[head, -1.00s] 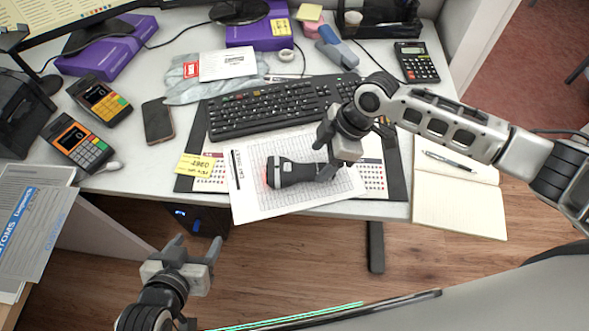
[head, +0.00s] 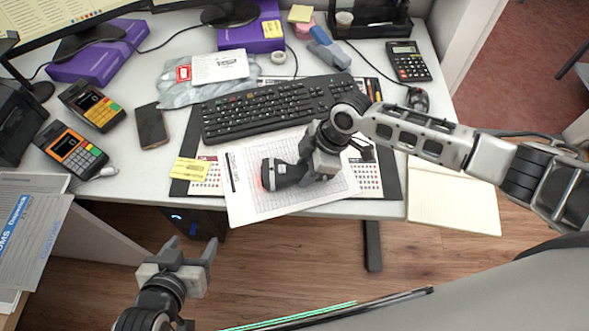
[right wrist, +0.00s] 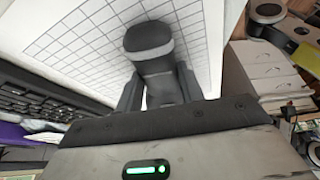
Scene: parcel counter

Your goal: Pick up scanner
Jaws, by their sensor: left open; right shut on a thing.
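The scanner (head: 283,173) is dark grey with a wide head and a red glow at its left end. It lies on or just above a printed grid sheet (head: 250,205) on the desk; I cannot tell if it touches the paper. My right gripper (head: 312,165) is shut on the scanner's handle, at its right part, which the fingers partly hide. In the right wrist view the scanner (right wrist: 148,42) stands out between the two fingers (right wrist: 158,88), over the grid sheet. My left gripper (head: 186,254) is open and empty, low in front of the desk, away from the scanner.
A black keyboard (head: 270,108) lies just behind the sheet. Card terminals (head: 72,148), a phone (head: 151,126) and a yellow note (head: 191,169) lie to the left. An open notebook (head: 455,200) and a calculator (head: 409,62) are on the right.

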